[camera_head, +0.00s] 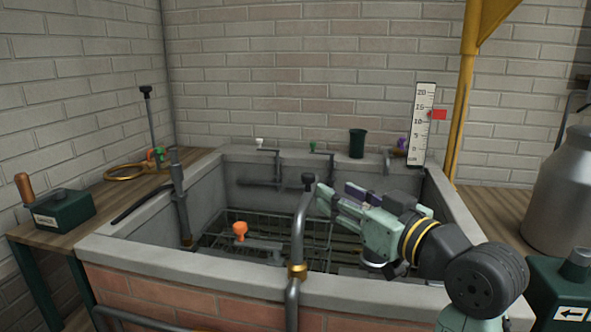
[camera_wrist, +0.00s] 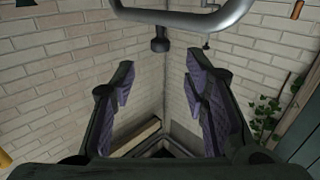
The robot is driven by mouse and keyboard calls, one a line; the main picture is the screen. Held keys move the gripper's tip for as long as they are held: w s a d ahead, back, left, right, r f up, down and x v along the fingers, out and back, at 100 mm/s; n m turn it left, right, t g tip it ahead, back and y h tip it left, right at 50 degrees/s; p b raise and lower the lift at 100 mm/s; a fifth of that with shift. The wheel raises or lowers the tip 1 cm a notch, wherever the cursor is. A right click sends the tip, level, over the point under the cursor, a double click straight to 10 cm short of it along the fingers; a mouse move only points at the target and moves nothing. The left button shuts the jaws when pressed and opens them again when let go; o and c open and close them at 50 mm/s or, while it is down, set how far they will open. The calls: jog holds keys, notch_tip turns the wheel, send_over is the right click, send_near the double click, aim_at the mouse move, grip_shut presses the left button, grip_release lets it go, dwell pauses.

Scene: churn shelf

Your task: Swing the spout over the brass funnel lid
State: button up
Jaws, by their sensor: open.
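The spout (camera_head: 298,225) is a grey pipe rising from a brass collar on the sink's front wall. Its upper end bends over the basin to a black tip (camera_head: 308,182). In the wrist view, a curved grey pipe (camera_wrist: 215,22) crosses the top, with a black end piece (camera_wrist: 160,45) beyond my fingertips. My gripper (camera_head: 335,194) is open, with purple pads, just right of the spout's upper end. Nothing shows between its fingers. I cannot make out a brass funnel lid; a brass ring (camera_head: 124,172) lies on the left bench.
The stone basin (camera_head: 190,270) holds a wire rack and an orange-topped fitting (camera_head: 240,231). Small taps, a dark green cup (camera_head: 357,143) and a scale board (camera_head: 421,125) line the back. A milk can (camera_head: 562,195) stands right, a green box (camera_head: 64,210) left.

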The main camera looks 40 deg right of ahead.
aim_at(312, 179)
jog(key=w+p, duration=0.1)
jog(key=w, duration=0.5)
jog(key=w+p, duration=0.1)
jog(key=w, duration=0.3)
jog(key=shift+w+d+p, duration=0.1)
jog(key=shift+d+p, duration=0.25)
jog(key=shift+d, duration=0.05)
jog(key=shift+c, duration=0.5)
grip_shut()
